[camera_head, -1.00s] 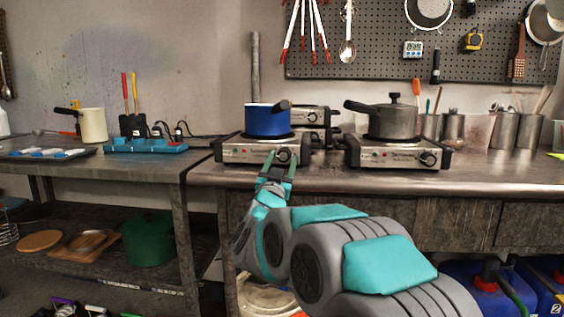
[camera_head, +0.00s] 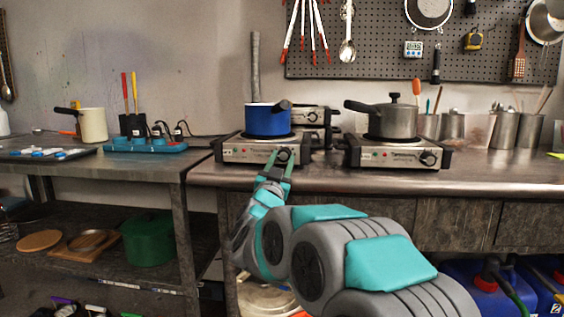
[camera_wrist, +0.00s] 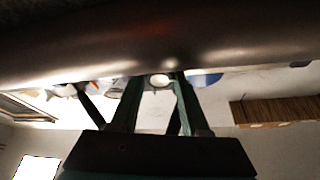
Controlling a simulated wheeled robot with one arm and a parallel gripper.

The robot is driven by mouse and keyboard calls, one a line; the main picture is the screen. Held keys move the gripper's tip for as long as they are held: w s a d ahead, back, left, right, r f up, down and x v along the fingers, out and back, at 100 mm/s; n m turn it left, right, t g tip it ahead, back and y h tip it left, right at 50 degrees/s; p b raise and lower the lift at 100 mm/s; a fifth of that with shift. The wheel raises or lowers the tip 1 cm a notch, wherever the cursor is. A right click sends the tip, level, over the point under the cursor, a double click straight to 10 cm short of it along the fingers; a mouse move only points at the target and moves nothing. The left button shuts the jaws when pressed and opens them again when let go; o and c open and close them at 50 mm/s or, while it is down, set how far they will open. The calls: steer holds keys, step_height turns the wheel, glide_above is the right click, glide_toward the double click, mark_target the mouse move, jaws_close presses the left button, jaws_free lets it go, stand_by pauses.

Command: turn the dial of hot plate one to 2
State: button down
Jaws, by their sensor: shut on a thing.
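The left hot plate (camera_head: 240,152) stands on the metal bench with a blue pot (camera_head: 266,120) on top. No number on it is readable. Its round dark dial (camera_head: 283,154) is on the right of its front panel. My gripper (camera_head: 283,155) reaches up from below, its two teal fingers on either side of the dial and shut on it. The dial's marks are too small to read. In the wrist view the fingers (camera_wrist: 158,76) reach up to the bench's dark edge, and I cannot make out the dial clearly.
A second hot plate (camera_head: 398,154) with a grey lidded pot (camera_head: 385,119) stands to the right. Another hot plate (camera_head: 312,116) is behind, partly hidden.

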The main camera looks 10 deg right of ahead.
steer(key=m+g+h, duration=0.1)
steer(key=m, duration=0.2)
steer(key=shift+a, duration=0.2)
steer(key=m+g+h, duration=0.1)
steer(key=m, duration=0.2)
steer(key=m+g, duration=0.1)
steer(key=m, duration=0.2)
steer(key=shift+w+a+r+h, duration=0.1)
steer(key=shift+r+h, duration=0.05)
steer(key=shift+h, duration=0.25)
steer(key=m+g, duration=0.2)
steer(key=m, duration=0.3)
steer(key=shift+r+p, duration=0.2)
steer(key=shift+p, duration=0.1)
steer(key=shift+m+g, duration=0.6)
steer(key=shift+m, duration=0.6)
steer(key=shift+c, duration=2)
jaws_free()
